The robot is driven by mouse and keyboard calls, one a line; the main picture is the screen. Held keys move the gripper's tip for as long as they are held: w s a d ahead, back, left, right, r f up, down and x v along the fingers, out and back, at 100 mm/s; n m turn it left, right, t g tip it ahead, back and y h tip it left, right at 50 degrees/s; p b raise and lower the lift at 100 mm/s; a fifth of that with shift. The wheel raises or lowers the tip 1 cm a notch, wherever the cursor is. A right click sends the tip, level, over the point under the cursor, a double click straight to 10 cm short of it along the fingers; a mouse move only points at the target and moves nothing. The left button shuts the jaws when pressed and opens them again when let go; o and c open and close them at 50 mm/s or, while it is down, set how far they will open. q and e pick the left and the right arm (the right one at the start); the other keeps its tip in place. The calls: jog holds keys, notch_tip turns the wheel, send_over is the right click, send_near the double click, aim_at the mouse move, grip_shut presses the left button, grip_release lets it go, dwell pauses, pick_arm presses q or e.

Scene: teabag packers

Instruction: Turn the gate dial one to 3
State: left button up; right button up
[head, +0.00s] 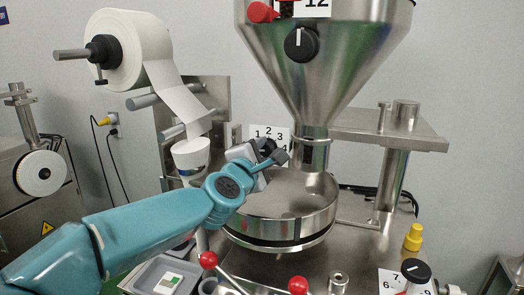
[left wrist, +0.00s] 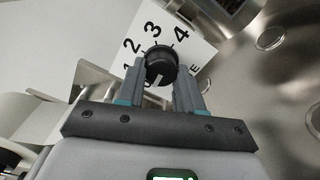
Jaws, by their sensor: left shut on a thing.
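The gate dial (left wrist: 160,65) is a round black knob with a white mark, in the left wrist view. It sits on a white plate (left wrist: 203,52) with the figures 1, 2, 3 and 4 around it. The white mark shows on the knob's lower side in that picture; I cannot tell which figure it reads. My left gripper (left wrist: 160,80) is shut on the knob, one finger on each side. In the head view the plate (head: 268,132) shows 1, 2 and 3 behind my left gripper (head: 271,153), which largely hides the knob. My right gripper is out of view.
A steel hopper (head: 335,75) with another black dial (head: 301,45) stands above a round steel pan (head: 290,210). A paper roll (head: 135,50) hangs at left. Red-ball levers (head: 298,285) and a numbered dial (head: 415,270) are at the front.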

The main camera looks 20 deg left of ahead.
pick_arm(q)
jog(key=m+p, duration=0.1)
jog(key=m, duration=0.4)
jog(key=shift+r+m+p, duration=0.1)
jog(key=shift+m+p, duration=0.9)
jog(key=shift+m, duration=1.6)
jog(key=shift+d, duration=0.1)
jog(key=o, duration=1)
jog(key=shift+o, duration=0.2)
jog(key=shift+s, duration=0.1)
